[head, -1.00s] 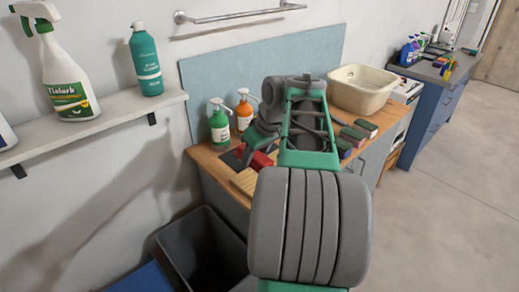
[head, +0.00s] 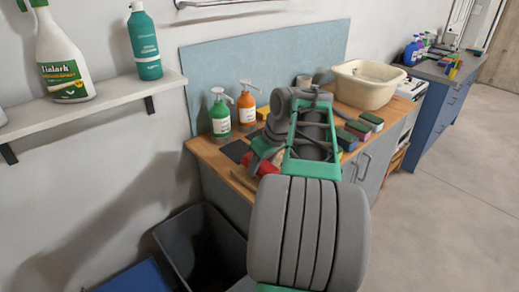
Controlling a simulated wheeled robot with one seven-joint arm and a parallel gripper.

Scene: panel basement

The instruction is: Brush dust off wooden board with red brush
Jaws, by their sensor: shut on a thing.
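The red brush (head: 268,169) shows as a small red piece low beside my arm, over the wooden worktop. My gripper (head: 261,160) is shut on it; my own arm hides most of the fingers and the bristles. A narrow part of the wooden board (head: 243,179) shows at the worktop's front edge, left of the brush. The rest of the board is hidden behind my arm. I cannot tell whether the bristles touch the board, and dust on it is too small to see.
A green pump bottle (head: 220,118) and an orange one (head: 246,108) stand behind the gripper. A dark flat piece (head: 236,151) lies to the left. Sponges (head: 358,130) and a cream basin (head: 366,88) are at right. A dark open bin (head: 205,250) stands below.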

